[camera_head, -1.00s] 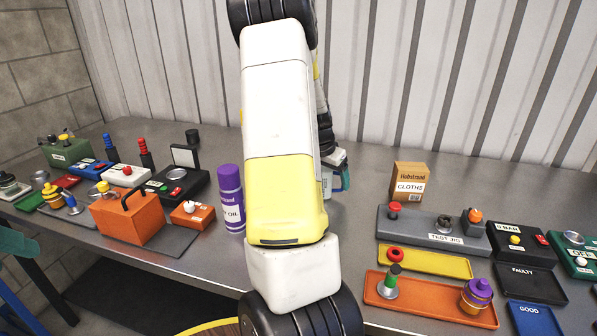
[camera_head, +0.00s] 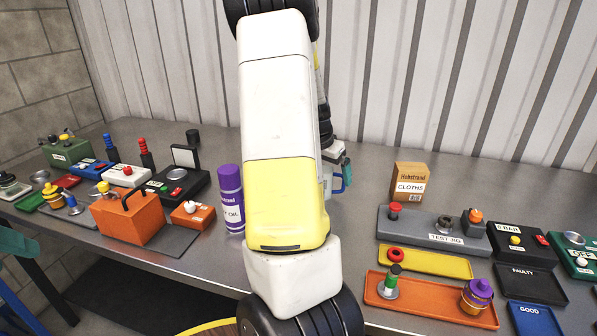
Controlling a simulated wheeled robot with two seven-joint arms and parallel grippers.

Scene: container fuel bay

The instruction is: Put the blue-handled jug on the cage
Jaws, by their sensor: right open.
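The blue-handled jug (camera_head: 328,184) stands on the metal bench, mostly hidden behind my right arm. Its blue handle (camera_head: 345,182) shows just right of the arm. My right gripper (camera_head: 346,168) is open, close above and beside the handle, and partly hidden by its own arm. I cannot tell whether it touches the jug. I cannot make out the cage. My left gripper is not in view.
A purple oil can (camera_head: 230,200) stands left of my arm. A cloths box (camera_head: 409,184), a grey test jig (camera_head: 410,235) and coloured trays are to the right. An orange toolbox (camera_head: 128,218) and several devices fill the left. Bare bench lies between jug and box.

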